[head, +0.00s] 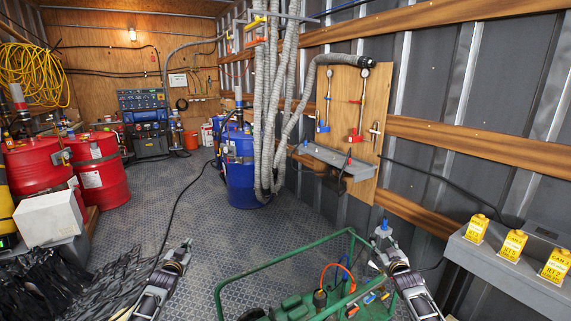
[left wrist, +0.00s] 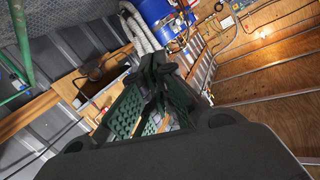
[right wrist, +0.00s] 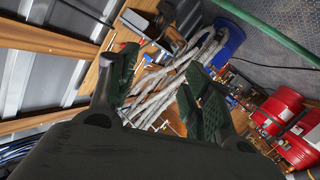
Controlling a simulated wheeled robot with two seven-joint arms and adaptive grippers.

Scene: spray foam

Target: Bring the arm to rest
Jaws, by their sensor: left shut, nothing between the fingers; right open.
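My left gripper (head: 184,246) reaches in at the lower left of the head view, above the floor. In the left wrist view its fingers (left wrist: 160,75) are together with nothing between them. My right gripper (head: 383,238) is at the lower right of the head view, near the right end of a green tubular frame (head: 284,253). In the right wrist view its fingers (right wrist: 160,85) stand apart, and it is empty. Neither gripper visibly touches anything.
Red drums (head: 102,172) stand at the left, and a blue drum (head: 242,178) with grey hoses (head: 262,110) at the back middle. A grey shelf (head: 500,266) with yellow cans (head: 513,244) is at the right. The floor (head: 165,205) between is mostly clear, crossed by a black cable.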

